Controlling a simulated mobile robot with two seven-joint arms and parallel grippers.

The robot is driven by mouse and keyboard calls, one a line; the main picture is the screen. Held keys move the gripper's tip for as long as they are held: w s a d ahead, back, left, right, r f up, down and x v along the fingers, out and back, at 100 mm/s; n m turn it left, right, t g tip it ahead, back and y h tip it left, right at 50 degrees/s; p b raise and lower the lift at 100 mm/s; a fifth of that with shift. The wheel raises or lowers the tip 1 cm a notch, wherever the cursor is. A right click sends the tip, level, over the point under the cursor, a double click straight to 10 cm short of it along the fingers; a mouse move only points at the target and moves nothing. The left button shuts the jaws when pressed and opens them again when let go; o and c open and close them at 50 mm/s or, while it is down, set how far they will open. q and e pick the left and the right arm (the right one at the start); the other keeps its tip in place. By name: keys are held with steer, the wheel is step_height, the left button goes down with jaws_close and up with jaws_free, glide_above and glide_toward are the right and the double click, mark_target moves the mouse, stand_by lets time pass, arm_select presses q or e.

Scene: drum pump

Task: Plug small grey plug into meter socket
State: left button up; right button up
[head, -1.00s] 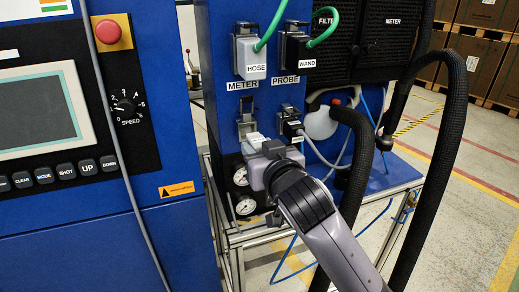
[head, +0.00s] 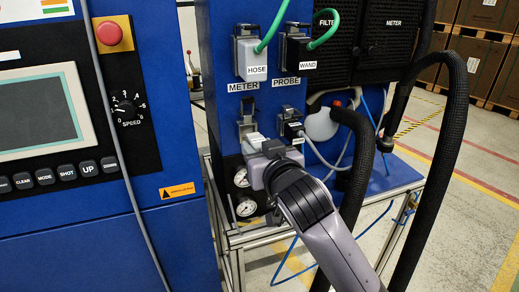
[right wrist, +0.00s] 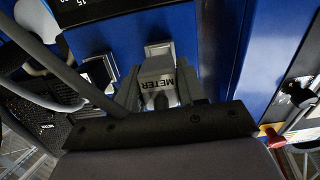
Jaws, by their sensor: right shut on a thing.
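The small grey plug (head: 257,138), with a METER label in the right wrist view (right wrist: 160,76), is between the fingers of my right gripper (head: 262,149). The gripper is shut on it. The small meter socket (head: 246,122) is under the METER label on the blue panel, with its grey lid up. The plug is just below and in front of this socket in the head view. In the right wrist view the socket (right wrist: 158,49) shows just beyond the plug. I cannot tell whether they touch. My left gripper is not in view.
A small black plug (head: 291,129) with a grey cable sits just right of the meter socket. Above are the grey HOSE plug (head: 255,60) and black WAND plug (head: 298,60) with green hoses. Gauges (head: 246,207) are below. A thick black hose (head: 455,130) loops at the right.

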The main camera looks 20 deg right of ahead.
mark_target(253, 141)
steer(key=shift+w, duration=2)
stand_by(1.2)
steer(key=o, duration=1.2)
steer(key=shift+o, duration=0.2)
steer(key=s+r, duration=0.1)
steer(key=s, duration=0.8)
steer(key=shift+r, duration=0.15)
steer(key=shift+d, duration=0.1)
